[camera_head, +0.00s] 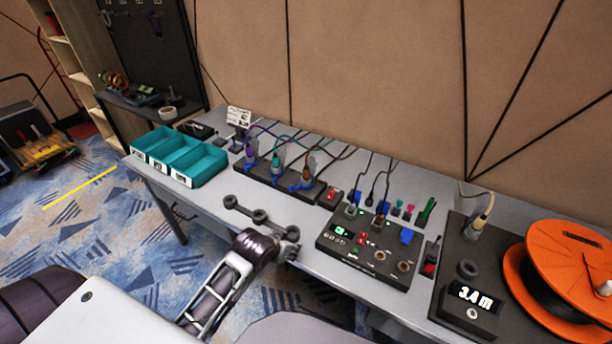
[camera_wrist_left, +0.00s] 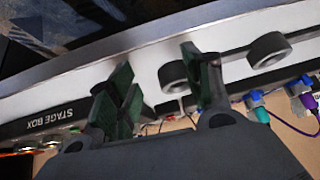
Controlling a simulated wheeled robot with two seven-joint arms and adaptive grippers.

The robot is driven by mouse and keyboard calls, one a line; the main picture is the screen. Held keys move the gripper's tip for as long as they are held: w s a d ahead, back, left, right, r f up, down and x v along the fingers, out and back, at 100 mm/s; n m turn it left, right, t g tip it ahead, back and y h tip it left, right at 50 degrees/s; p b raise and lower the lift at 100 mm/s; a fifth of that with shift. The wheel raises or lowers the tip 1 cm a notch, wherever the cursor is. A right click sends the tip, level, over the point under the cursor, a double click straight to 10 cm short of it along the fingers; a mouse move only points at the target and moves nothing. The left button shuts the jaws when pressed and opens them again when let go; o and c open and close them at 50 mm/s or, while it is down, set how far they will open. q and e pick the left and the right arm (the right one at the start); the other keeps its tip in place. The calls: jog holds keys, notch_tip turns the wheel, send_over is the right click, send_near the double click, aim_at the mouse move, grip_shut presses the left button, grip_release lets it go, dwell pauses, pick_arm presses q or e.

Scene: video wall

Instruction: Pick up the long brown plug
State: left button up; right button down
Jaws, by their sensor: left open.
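The brown plug (camera_head: 307,177) stands upright with a blue collar in the dark strip at the back of the table, right of a teal plug (camera_head: 276,163) and a purple plug (camera_head: 250,155). My left gripper (camera_head: 284,246) is open over the table's front edge, in front of and below the strip and apart from the brown plug. In the left wrist view its two dark fingers (camera_wrist_left: 163,88) are spread with nothing gripped. There the teal plug (camera_wrist_left: 260,113) and purple plug (camera_wrist_left: 306,98) show at right; I cannot make out the brown plug. My right gripper is not in view.
Teal bins (camera_head: 205,169) are at left. Cables run behind the plugs.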

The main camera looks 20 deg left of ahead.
aim_at(304, 171)
pick_arm(q)
jog(key=w+a+r+t, duration=0.1)
jog(key=w, duration=0.1)
jog(key=w+a+r+t, duration=0.1)
jog(key=w+r, duration=0.1)
jog(key=w, duration=0.1)
jog(key=w+r+t, duration=0.1)
jog(key=w+r, duration=0.1)
jog(key=w, duration=0.1)
jog(key=shift+w+a+r+n, duration=0.1)
jog(key=shift+w+a+n, duration=0.05)
jog(key=shift+a+n, duration=0.2)
jog(key=w+a+r+t, duration=0.3)
jog(key=w+r, duration=0.4)
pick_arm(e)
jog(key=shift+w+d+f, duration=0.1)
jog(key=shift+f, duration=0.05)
pick_arm(q)
jog(key=shift+a, duration=0.1)
